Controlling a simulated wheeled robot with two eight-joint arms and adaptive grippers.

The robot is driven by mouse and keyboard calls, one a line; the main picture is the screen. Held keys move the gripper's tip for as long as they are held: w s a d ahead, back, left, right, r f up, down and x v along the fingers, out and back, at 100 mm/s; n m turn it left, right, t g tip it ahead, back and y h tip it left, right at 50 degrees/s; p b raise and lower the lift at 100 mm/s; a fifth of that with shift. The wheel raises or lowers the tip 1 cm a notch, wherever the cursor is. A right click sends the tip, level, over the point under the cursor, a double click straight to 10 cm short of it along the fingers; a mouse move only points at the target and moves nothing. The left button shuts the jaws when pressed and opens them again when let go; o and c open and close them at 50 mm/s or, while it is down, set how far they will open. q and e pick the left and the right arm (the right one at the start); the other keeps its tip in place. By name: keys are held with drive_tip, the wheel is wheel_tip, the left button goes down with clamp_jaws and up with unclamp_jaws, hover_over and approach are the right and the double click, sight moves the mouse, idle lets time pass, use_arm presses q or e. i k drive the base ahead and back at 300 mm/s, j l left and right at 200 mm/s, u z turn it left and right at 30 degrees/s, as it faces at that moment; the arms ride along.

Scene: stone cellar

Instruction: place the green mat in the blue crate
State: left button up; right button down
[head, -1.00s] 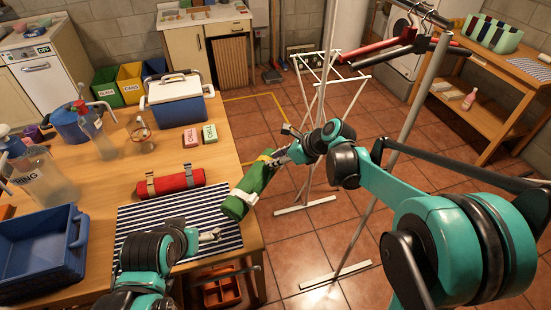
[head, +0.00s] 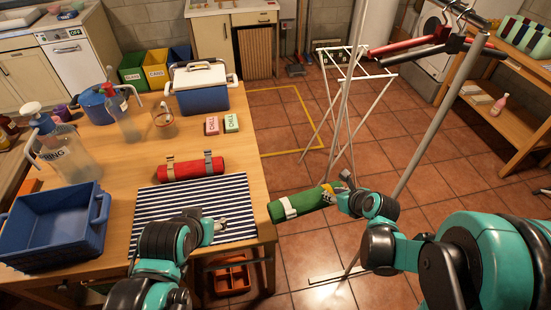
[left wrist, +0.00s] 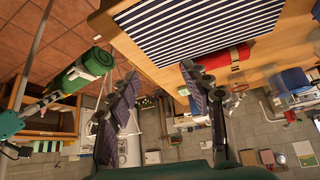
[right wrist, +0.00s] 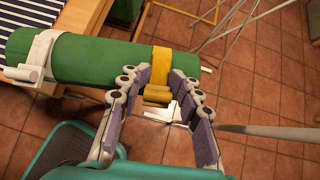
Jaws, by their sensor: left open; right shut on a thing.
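The green mat (head: 300,204) is rolled up, with a white strap at its left end and a yellow strap at its right end. My right gripper (head: 335,188) is shut on it at the yellow-strap end, as the right wrist view (right wrist: 157,82) shows. The mat is held nearly level over the floor, just right of the table edge. The blue crate (head: 92,240) stands at the table's left front and looks empty. My left gripper (head: 222,225) is open and empty above the striped cloth; its parted fingers show in the left wrist view (left wrist: 158,78).
A red roll (head: 190,169) lies behind the striped cloth (head: 165,199), between crate and mat. Bottles (head: 66,155), a blue cooler (head: 203,98) and two small boxes (head: 212,125) stand farther back. A drying rack (head: 345,120) and a metal pole (head: 425,130) stand to the right.

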sight(68, 232)
drive_tip(key=k+j, duration=0.15)
drive_tip(key=j, duration=0.25)
drive_tip(key=k+j, duration=0.1)
drive_tip(key=j, duration=0.25)
drive_tip(key=k+j+u, duration=0.1)
drive_tip(key=j, duration=0.3)
drive_tip(key=k+j, duration=0.2)
drive_tip(key=j, duration=0.15)
drive_tip(key=k+j, duration=0.1)
drive_tip(key=j, duration=0.3)
